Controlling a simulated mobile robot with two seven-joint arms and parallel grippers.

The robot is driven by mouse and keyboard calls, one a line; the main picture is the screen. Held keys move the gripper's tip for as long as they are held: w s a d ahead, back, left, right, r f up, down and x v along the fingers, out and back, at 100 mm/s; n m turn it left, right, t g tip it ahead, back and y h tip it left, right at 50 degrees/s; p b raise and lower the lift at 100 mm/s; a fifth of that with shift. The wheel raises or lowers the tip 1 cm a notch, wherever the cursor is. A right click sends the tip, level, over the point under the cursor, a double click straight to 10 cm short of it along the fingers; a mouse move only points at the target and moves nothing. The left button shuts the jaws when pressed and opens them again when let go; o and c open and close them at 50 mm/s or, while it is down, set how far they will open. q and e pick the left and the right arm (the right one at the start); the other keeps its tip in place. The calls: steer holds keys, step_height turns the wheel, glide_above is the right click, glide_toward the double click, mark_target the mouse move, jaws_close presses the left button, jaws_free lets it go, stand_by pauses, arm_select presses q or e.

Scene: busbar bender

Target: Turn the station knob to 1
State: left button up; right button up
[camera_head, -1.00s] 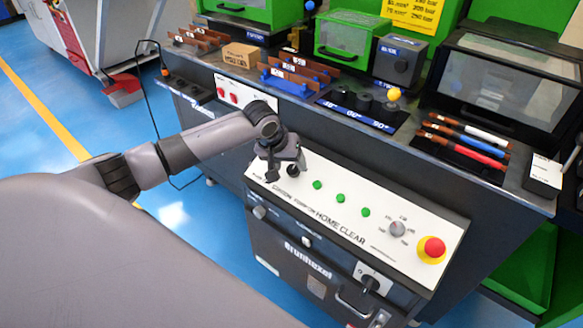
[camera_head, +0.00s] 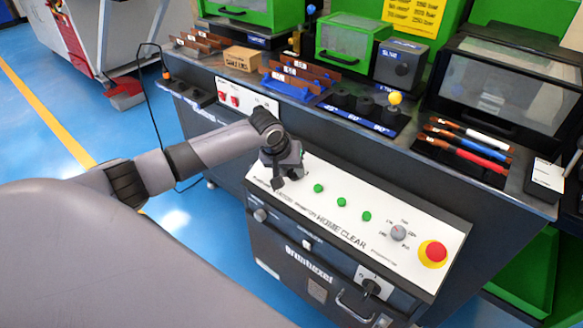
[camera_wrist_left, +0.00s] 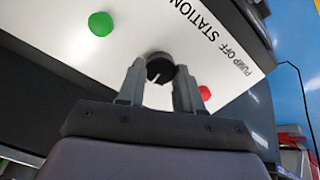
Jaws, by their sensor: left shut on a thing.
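The station knob (camera_wrist_left: 157,69) is black and round with a white pointer line, on the white top panel (camera_head: 310,200). In the left wrist view it sits between the two fingers of my left gripper (camera_wrist_left: 160,74), which is shut on it. In the wrist view its pointer line runs toward the gripper's palm. In the head view my left gripper (camera_head: 283,172) is at the panel's left end and hides the knob. The scale marks around the knob cannot be read. My right gripper is not in view.
Several green buttons (camera_head: 341,202) lie right of the gripper, then a grey selector (camera_head: 398,232) and a red emergency stop (camera_head: 433,252). A red round part (camera_wrist_left: 205,93) shows beside the right finger. The bench behind holds tools and a green-framed box (camera_head: 346,45).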

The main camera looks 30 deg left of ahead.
arm_select(q)
steer(key=n+p, duration=0.1)
steer(key=p, duration=0.1)
steer(key=n+p, duration=0.1)
steer(key=p, duration=0.1)
steer(key=shift+s+r, duration=0.1)
steer(key=shift+r, duration=0.2)
steer(key=n+p, duration=0.2)
steer(key=shift+p, duration=0.4)
steer(key=n+p, duration=0.2)
steer(key=shift+f+p, duration=0.2)
steer(key=shift+p, duration=0.1)
steer(key=shift+a+f+n+p, duration=0.1)
steer(key=shift+f+n+p, duration=0.05)
steer(key=shift+n+p, duration=1.1)
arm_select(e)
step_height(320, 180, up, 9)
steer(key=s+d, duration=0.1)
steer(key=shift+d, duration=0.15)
arm_select(q)
steer(key=shift+n, duration=0.25)
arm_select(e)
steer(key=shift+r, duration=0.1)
arm_select(q)
steer(key=o, duration=1)
steer(key=shift+o, duration=0.2)
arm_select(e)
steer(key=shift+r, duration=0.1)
